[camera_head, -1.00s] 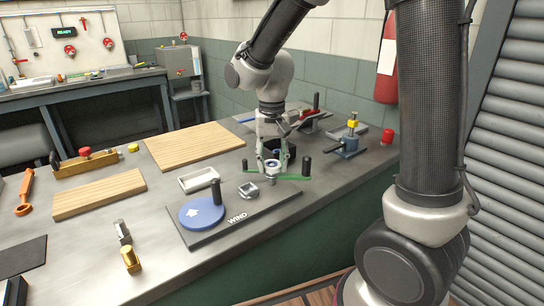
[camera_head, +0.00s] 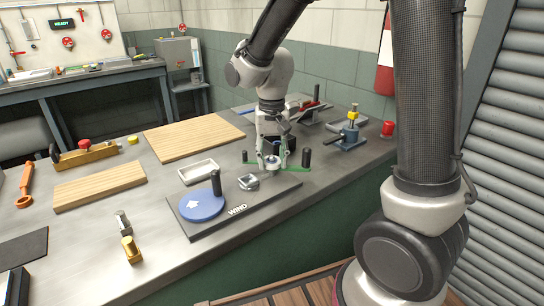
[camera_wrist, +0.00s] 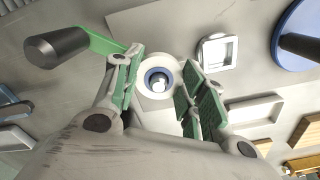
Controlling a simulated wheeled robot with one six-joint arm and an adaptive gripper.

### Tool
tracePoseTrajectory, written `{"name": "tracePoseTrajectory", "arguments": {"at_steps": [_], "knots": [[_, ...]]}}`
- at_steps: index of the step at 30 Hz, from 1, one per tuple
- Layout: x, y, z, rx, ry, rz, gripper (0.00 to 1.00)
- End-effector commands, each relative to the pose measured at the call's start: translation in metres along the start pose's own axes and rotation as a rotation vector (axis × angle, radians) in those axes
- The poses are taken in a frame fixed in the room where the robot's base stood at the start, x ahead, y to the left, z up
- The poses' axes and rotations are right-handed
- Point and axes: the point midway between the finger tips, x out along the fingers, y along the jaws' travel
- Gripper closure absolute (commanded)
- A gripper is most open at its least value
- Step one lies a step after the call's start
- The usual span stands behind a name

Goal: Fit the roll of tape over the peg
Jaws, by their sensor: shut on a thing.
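The roll of tape (camera_wrist: 148,76) is a pale ring with a blue core, between my fingers in the wrist view. In the head view it shows small at the fingertips (camera_head: 272,162). My gripper (camera_wrist: 157,85) is shut on it, green-padded fingers on either side. A bright round shape (camera_wrist: 160,85), perhaps the peg's top, shows inside the core. I cannot tell how far the roll is over it or whether it touches below. A green bar (camera_head: 290,168) with dark upright posts lies behind the fingertips, partly hidden by them.
A grey metal square (camera_head: 248,182) and a pale tray (camera_head: 198,172) stand nearby. A blue clamp with a yellow top (camera_head: 350,138) stands right. The front left bench has clear patches.

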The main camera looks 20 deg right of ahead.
Motion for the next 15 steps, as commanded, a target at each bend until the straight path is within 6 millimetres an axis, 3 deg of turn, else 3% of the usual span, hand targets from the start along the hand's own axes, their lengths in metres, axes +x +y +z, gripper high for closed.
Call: {"name": "tracePoseTrajectory", "arguments": {"at_steps": [4,5,9,15], "knots": [[0.0019,0.0000,0.0000,0.000,0.000,0.000,0.75],[0.0021,0.0000,-0.0001,0.000,0.000,0.000,0.57],[0.0019,0.0000,0.0000,0.000,0.000,0.000,0.34],[0.0018,0.0000,0.0000,0.000,0.000,0.000,0.34]]}}
